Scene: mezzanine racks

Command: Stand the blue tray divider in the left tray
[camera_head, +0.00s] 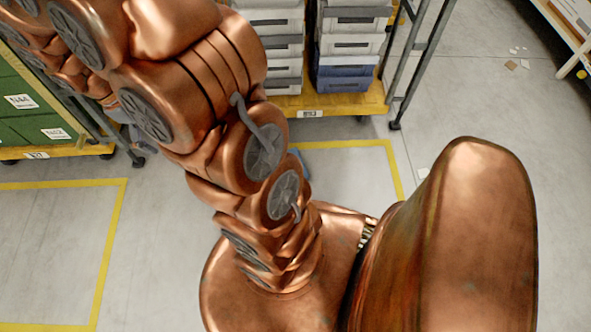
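I cannot make out the blue tray divider or tell which tray is the left one. My copper arm rises from my base and leaves the picture at the upper left, and my gripper does not show. A small bit of something blue (298,154) shows just behind the arm's middle; most of it is hidden, and I cannot tell what it is.
A yellow-decked wheeled rack (345,106) at the top holds stacked grey trays (352,45). Another rack (68,151) at left holds green bins (30,110). Yellow lines mark the floor. Small scraps (512,64) lie at upper right near a shelf (566,35). Grey floor is open at right.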

